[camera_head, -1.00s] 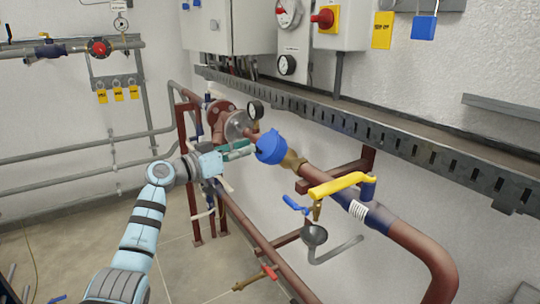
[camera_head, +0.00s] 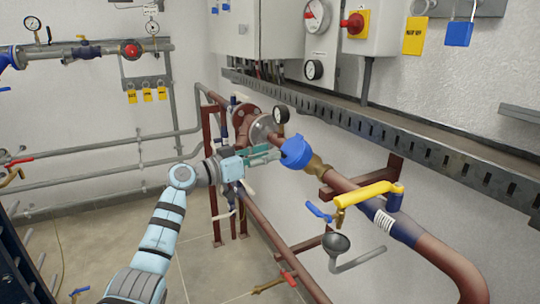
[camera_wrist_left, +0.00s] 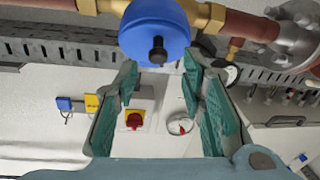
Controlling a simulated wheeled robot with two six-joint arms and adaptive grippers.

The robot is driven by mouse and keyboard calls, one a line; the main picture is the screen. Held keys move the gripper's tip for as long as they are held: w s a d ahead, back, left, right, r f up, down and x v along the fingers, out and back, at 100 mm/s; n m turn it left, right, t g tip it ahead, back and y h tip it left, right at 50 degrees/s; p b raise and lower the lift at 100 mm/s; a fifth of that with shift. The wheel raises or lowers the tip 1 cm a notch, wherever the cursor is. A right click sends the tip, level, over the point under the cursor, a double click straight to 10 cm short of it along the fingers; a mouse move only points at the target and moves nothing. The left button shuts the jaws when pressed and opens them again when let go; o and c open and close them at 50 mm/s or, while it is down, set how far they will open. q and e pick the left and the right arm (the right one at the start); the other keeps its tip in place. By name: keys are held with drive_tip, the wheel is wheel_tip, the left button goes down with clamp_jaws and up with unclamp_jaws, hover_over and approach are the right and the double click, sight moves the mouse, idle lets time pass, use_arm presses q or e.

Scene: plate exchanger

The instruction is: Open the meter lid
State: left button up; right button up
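The blue round meter (camera_head: 296,153) sits on the red-brown pipe between brass fittings. Its blue lid (camera_wrist_left: 152,20) shows in the left wrist view with a dark knob (camera_wrist_left: 158,50) sticking out from it, and it looks shut. My left gripper (camera_head: 268,154) is just left of the meter in the head view, fingers pointing at it. In the left wrist view its two green-padded fingers (camera_wrist_left: 161,75) are spread with nothing between them; the knob is at the tip end of the gap. I cannot tell whether a finger touches the lid. My right gripper is not in view.
A yellow-handled valve (camera_head: 362,192) is on the pipe right of the meter. A small gauge (camera_head: 281,115) and a flange (camera_head: 262,128) lie behind it. A grey funnel (camera_head: 336,243) hangs below. A slotted cable tray (camera_head: 400,147) runs along the wall above.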

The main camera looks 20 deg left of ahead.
use_arm(q)
drive_tip(key=v, duration=0.7)
drive_tip(key=shift+s+a, duration=0.25)
drive_tip(key=shift+s, duration=0.05)
drive_tip(key=shift+w+r, duration=0.1)
drive_tip(key=shift+r, duration=0.05)
